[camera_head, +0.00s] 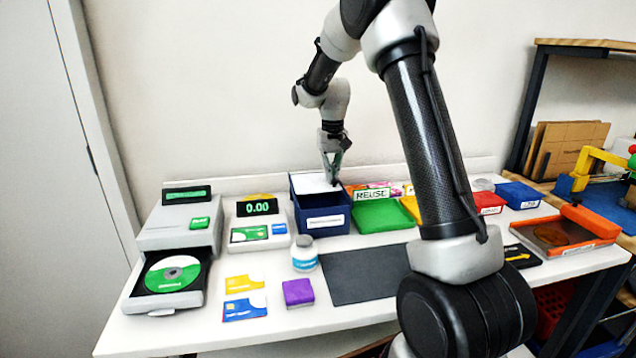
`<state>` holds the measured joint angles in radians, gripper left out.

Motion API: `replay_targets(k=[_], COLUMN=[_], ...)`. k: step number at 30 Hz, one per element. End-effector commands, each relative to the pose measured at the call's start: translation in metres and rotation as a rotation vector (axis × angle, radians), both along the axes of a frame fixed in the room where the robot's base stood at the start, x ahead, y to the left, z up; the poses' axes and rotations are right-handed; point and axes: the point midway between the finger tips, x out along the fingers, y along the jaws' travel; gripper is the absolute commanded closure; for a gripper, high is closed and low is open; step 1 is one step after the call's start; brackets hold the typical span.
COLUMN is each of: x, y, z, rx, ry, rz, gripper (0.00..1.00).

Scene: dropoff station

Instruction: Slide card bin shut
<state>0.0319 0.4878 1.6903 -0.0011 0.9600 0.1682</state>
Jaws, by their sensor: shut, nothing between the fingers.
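A dark blue bin (323,223) with a white front label, too small to read, stands towards the back of the white table; it is likely the card bin. A white panel or surface shows at its top, towards the back; I cannot tell whether this is a lid or the inside. My gripper (334,181) is shut and empty, pointing down over the right back part of the bin's top. I cannot tell whether the fingertips touch it. Two cards, one yellow (244,284) and one blue (245,308), lie flat at the front left of the table.
A disc drive (172,272) with its tray out stands at left, beside a card reader (257,234). A green bin (382,216) stands close at right.

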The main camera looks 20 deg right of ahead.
Motion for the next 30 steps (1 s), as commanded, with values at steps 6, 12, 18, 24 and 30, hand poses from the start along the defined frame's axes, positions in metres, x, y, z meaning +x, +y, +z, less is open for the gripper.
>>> replay_targets(k=[6,12,18,24,30], x=[-0.004,-0.004,-0.010,-0.024,-0.037], y=[0.001,0.001,0.003,0.006,0.009], z=[-0.007,-0.007,-0.007,-0.007,-0.006], rx=[0.004,0.004,0.004,0.005,0.005], ry=[0.015,0.015,0.015,0.014,0.013], rz=[-0.002,-0.002,-0.002,-0.001,-0.001], gripper=[1.00,1.00,1.00,1.00,1.00])
